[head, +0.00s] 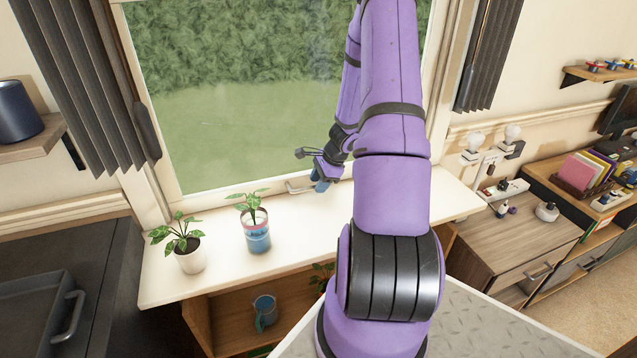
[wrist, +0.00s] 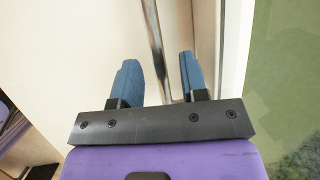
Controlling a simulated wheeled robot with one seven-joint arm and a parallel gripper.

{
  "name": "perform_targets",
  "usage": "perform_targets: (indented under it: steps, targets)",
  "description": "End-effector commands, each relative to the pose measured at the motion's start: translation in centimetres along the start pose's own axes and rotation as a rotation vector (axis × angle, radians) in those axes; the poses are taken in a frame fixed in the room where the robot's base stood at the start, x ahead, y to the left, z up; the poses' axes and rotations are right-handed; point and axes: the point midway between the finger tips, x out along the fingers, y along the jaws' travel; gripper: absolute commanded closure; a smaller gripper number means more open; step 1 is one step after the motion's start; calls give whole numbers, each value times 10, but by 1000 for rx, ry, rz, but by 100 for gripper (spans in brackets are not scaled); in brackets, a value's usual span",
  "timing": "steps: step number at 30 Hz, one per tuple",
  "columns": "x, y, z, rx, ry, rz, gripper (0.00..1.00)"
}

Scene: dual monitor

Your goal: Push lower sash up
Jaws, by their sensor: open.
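The lower sash (head: 232,189) is a cream frame around a large pane with greenery behind it. Its bottom rail is low, just above the white sill. A small metal handle (head: 298,187) shows at the rail beside my gripper (head: 321,181). In the wrist view my gripper (wrist: 160,76) is open, its two blue fingers apart. A thin metal bar (wrist: 156,40), apparently the handle, runs between and beyond the fingertips, beside the cream sash frame (wrist: 204,35). I cannot tell whether the fingers touch it. My purple arm hides part of the window's right side in the head view.
Two potted plants (head: 188,253) (head: 256,232) stand on the left of the white sill (head: 215,276). Dark curtains (head: 88,70) (head: 490,55) hang on both sides. A blue mug (head: 265,311) sits on the shelf below. The sill's middle is clear.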

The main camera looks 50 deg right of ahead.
Motion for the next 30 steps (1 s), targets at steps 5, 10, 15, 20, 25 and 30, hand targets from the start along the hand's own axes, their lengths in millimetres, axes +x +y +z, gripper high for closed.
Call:
perform_targets:
  steps: [5,10,15,20,25,30]
  targets:
    - [4,0,0,0,-1,0,60]
    - [3,0,0,0,0,0,60]
    - [3,0,0,0,0,0,97]
    - [3,0,0,0,0,0,100]
    - [-1,-1,2,-1,1,-1,100]
    - [-20,-6,10,-3,2,-3,100]
